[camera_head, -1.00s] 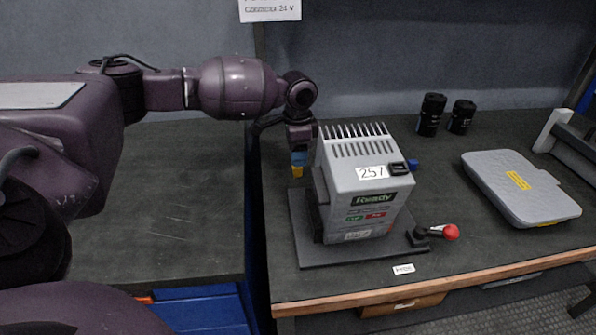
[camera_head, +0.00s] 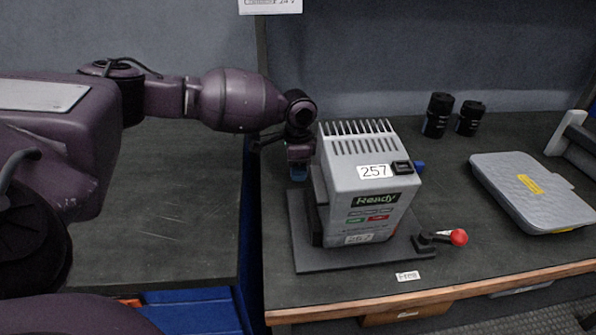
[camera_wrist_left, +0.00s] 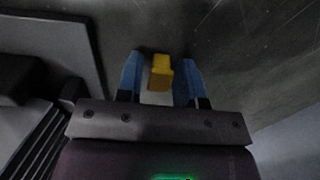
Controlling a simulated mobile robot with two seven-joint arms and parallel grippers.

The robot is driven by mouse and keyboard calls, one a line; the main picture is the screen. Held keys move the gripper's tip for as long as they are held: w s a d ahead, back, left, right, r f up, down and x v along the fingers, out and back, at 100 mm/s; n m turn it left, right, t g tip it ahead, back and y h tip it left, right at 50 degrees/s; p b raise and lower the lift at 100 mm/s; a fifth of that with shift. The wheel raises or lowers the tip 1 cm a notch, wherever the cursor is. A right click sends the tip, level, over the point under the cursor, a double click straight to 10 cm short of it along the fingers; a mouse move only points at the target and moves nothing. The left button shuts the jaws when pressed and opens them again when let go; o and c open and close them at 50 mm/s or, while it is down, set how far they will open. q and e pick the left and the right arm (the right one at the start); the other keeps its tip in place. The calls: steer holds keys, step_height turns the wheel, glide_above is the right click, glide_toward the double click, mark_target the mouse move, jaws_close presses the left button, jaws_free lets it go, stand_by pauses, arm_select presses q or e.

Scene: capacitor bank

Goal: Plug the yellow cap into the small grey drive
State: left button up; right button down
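The small grey drive (camera_head: 365,185), marked 257 and Ready, stands upright on a flat dark base plate (camera_head: 415,255) on the bench. My left gripper (camera_head: 297,203) points down beside the drive's left side. In the left wrist view the yellow cap (camera_wrist_left: 161,72) is between the two blue fingers of my left gripper (camera_wrist_left: 161,60), near their tips. Narrow gaps show beside the cap, so the fingers look open around it. In the head view the cap is hidden. The drive's socket cannot be made out. My right gripper is not in view.
A red-knobbed lever (camera_head: 457,238) is at the plate's right front. Two black cylinders (camera_head: 438,115) (camera_head: 470,118) stand behind. A flat grey case (camera_head: 530,190) lies to the right. The left bench (camera_head: 180,215) is bare, with a gap between benches.

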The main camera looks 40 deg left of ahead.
arm_select(q)
jaws_close()
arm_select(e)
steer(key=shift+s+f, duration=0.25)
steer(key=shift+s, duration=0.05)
